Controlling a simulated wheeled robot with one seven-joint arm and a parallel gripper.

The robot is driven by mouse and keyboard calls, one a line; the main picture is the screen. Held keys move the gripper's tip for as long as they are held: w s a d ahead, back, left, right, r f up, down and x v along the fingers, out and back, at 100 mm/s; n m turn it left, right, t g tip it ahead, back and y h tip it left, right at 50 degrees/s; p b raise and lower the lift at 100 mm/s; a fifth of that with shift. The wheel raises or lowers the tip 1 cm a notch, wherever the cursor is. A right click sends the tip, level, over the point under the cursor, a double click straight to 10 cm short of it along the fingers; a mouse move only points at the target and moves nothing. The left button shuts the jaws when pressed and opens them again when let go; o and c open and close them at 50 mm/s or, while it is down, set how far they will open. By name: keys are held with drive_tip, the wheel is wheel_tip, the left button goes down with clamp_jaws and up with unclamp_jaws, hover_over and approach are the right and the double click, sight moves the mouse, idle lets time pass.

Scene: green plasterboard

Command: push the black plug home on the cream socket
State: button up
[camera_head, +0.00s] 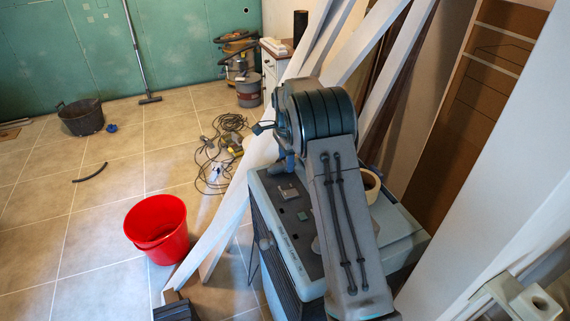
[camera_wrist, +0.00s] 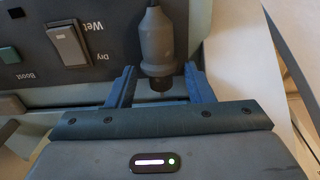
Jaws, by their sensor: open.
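The black plug (camera_wrist: 158,45) is dark grey and round, with a narrower neck at its lower end. In the wrist view it stands between the two blue fingers of my gripper (camera_wrist: 160,72). The fingers are open, one on each side, with a visible gap to it. The plug's top end runs out of the wrist picture. I cannot make out the cream socket or how far the plug is seated. In the head view my arm hides the plug.
A grey-blue machine (camera_head: 272,228) has a top panel with a grey rocker switch (camera_wrist: 68,42) and a green switch (camera_wrist: 9,55). A tape roll (camera_head: 372,185) lies behind my arm. Leaning boards (camera_head: 385,45) stand close behind. A red bucket (camera_head: 158,225) and cables (camera_head: 215,165) lie left.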

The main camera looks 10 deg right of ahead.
drive_tip(key=shift+f, duration=0.75)
drive_tip(key=c, duration=0.8)
drive_tip(key=shift+o, duration=0.2)
